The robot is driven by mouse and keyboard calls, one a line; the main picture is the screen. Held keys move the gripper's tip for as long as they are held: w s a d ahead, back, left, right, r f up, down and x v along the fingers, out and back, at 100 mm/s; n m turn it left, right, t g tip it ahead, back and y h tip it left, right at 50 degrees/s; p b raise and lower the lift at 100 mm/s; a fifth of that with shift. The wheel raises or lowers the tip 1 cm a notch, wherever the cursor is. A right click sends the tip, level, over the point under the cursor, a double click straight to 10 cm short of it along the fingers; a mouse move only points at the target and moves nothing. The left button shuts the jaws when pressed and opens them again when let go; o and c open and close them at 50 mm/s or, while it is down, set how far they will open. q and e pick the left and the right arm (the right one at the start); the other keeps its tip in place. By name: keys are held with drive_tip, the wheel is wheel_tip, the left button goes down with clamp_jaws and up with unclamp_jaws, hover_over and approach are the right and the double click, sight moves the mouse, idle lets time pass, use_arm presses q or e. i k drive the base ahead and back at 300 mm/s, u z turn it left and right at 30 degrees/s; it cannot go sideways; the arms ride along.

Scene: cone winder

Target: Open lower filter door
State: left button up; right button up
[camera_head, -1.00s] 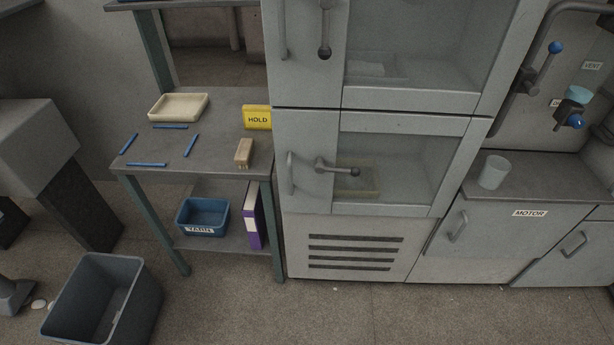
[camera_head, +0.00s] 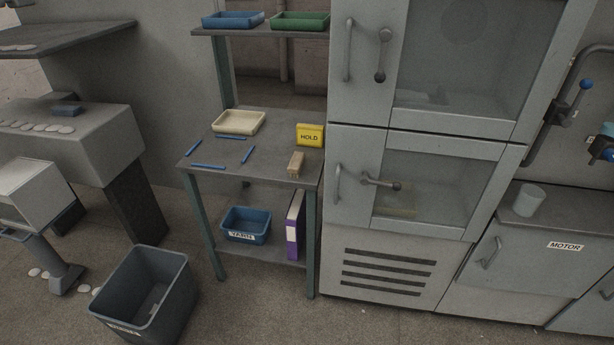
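The lower filter door (camera_head: 443,227) is the lower glazed grey door of the tall cabinet, right of centre in the head view. It looks shut. It has an upright bar handle (camera_head: 337,183) at its left edge and a lever with a dark round knob (camera_head: 381,182) beside it, lying roughly level. Behind its window a pale flat item is dimly visible. The upper door (camera_head: 389,110) above it also looks shut, with its own bar handle and a lever hanging down. Neither of my grippers is in view.
A side table (camera_head: 262,168) left of the cabinet carries a cream tray, a yellow HOLD sign and blue sticks. A grey bin (camera_head: 147,290) stands on the floor at lower left. A MOTOR cabinet (camera_head: 527,260) adjoins on the right. Some floor shows before the filter cabinet.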

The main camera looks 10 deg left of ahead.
sight(352, 151)
drive_tip(key=u, duration=0.25)
drive_tip(key=i, duration=1.05)
drive_tip(key=z, duration=0.4)
